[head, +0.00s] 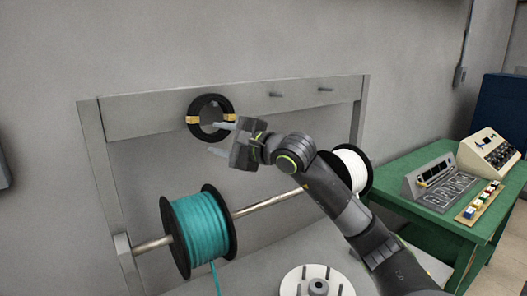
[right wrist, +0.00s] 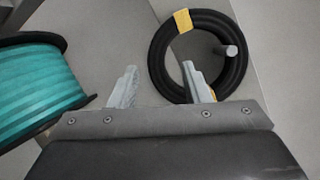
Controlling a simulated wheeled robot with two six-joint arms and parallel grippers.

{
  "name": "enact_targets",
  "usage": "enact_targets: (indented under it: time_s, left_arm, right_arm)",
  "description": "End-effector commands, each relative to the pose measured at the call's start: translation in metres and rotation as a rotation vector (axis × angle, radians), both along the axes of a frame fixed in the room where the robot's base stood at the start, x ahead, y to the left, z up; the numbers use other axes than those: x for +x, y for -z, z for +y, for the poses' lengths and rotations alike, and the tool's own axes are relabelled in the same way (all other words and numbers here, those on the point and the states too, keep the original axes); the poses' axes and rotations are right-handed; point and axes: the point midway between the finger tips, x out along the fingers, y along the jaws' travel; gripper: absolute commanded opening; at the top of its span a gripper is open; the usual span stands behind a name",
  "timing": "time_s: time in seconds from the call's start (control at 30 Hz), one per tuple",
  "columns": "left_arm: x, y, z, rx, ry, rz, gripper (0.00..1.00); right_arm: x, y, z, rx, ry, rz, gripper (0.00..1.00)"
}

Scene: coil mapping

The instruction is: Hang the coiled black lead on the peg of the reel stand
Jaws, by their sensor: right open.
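The coiled black lead (head: 194,108) is a ring with yellow ties at the top beam of the grey reel stand (head: 147,117). In the right wrist view the lead (right wrist: 160,58) encircles a grey peg (right wrist: 231,50), whose end shows inside the ring against its inner edge. My right gripper (head: 213,138) is open in front of the ring's lower right part. In the right wrist view, one finger of the gripper (right wrist: 160,72) overlaps the ring and the other is apart from it. I cannot tell whether a finger touches the lead. My left gripper is not in view.
Two bare pegs, a nearer one (head: 276,94) and a farther one (head: 325,89), stick out of the beam to the right. A teal cable reel (head: 198,228) and a white one (head: 350,168) sit on a rod below. A green table (head: 415,205) with control panels stands right.

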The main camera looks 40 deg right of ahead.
Motion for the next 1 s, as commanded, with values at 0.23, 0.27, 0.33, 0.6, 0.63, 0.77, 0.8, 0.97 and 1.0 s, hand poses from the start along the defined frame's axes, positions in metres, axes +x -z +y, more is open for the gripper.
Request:
enact_targets:
  time_s: [0.23,0.27,0.33,0.6,0.63,0.77,0.8,0.97,1.0]
  left_arm:
    - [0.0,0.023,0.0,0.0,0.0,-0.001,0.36]
    - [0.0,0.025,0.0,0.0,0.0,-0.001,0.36]
    - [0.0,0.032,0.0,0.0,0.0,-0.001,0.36]
    - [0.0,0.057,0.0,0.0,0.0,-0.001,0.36]
    - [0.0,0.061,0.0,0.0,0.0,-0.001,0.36]
    - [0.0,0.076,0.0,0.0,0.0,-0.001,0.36]
    - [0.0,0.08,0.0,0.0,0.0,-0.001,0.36]
    - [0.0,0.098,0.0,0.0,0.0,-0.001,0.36]
    - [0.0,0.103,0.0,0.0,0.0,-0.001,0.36]
  right_arm:
    - [-0.03,0.003,-0.01,-0.006,0.002,-0.002,0.43]
    - [-0.033,0.003,-0.011,-0.007,0.002,-0.001,0.43]
    - [-0.039,0.004,-0.013,-0.006,0.002,-0.001,0.43]
    - [-0.063,0.003,-0.019,-0.006,0.002,0.0,0.43]
    - [-0.065,0.003,-0.021,-0.006,0.002,-0.001,0.43]
    - [-0.074,0.003,-0.024,-0.006,0.001,-0.001,0.43]
    - [-0.077,0.002,-0.025,-0.007,0.002,-0.002,0.43]
    - [-0.089,0.002,-0.028,-0.006,0.003,-0.002,0.43]
    - [-0.092,0.002,-0.029,-0.005,0.003,0.0,0.43]
